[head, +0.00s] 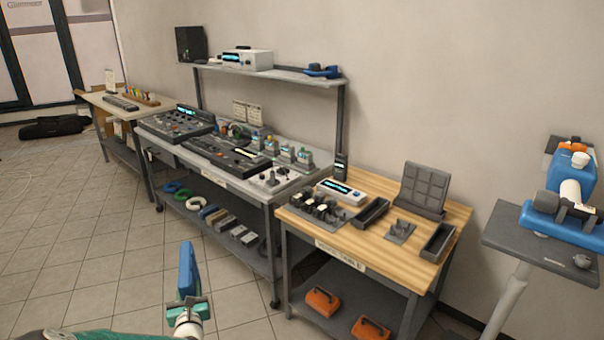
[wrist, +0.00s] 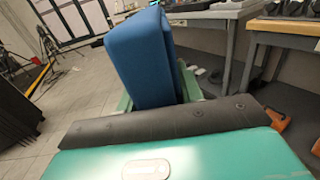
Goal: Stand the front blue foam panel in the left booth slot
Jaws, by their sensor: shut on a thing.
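A blue foam panel (head: 187,269) stands upright in my gripper (head: 190,308) in the head view, held at its lower end above the tiled floor. In the wrist view the blue panel (wrist: 140,58) rises between the green fingers of my gripper (wrist: 158,100), tilted slightly. My gripper is shut on it. The fingertips are partly hidden behind the panel and the dark wrist edge. I cannot see a booth slot in either view.
A wooden-topped table (head: 450,232) with cases and trays stands to the right. A mixing-desk bench (head: 225,182) with a raised shelf (head: 290,76) is behind it. A grey stand (head: 520,244) holds a blue device at far right.

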